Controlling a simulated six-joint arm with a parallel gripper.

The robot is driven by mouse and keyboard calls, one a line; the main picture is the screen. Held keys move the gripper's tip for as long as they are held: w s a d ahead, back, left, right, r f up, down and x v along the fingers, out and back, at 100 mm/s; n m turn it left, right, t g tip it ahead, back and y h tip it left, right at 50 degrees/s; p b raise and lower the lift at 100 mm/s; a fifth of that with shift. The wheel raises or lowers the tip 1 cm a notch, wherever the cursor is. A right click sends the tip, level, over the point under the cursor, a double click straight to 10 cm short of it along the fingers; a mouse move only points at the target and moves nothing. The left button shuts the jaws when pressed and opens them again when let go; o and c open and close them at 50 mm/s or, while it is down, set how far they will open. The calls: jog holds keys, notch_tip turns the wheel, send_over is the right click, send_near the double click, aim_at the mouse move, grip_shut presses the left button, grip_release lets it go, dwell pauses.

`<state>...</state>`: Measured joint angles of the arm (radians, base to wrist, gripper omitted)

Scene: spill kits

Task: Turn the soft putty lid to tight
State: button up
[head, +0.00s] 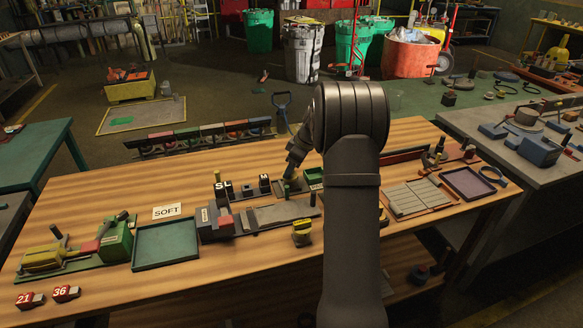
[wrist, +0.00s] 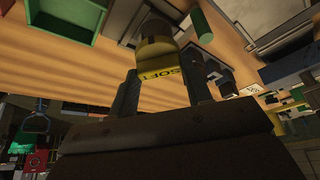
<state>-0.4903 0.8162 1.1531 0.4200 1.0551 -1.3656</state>
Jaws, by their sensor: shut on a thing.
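My gripper (wrist: 160,68) is shut on a small round tub (wrist: 155,46) with a dark middle and a yellow band. The band reads SOFT, and one finger lies on each side of it. I cannot tell where the lid ends and the body begins, or how tight the lid is. In the head view my gripper (head: 291,181) is low over the back middle of the workbench, partly behind my arm. The held tub is too small to make out there. A white card reading SOFT (head: 167,211) stands at the left of the bench.
A green tray (head: 166,244) and a grey-and-red device (head: 215,222) are at the left. A yellow-and-black tub (head: 301,233) is close beside my arm. A purple tray (head: 468,184) and a slatted board (head: 408,199) lie at the right.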

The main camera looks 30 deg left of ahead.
jog(key=n+g, duration=0.1)
jog(key=n, duration=0.2)
jog(key=shift+w+n, duration=0.15)
jog(key=shift+n, duration=0.15)
jog(key=shift+n+g+h, duration=0.7)
jog(key=shift+n+g, duration=0.1)
jog(key=shift+n, duration=1.1)
jog(key=o, duration=1)
jog(key=v, duration=1.7)
jog(key=shift+w+r, duration=0.15)
jog(key=shift+w, duration=0.1)
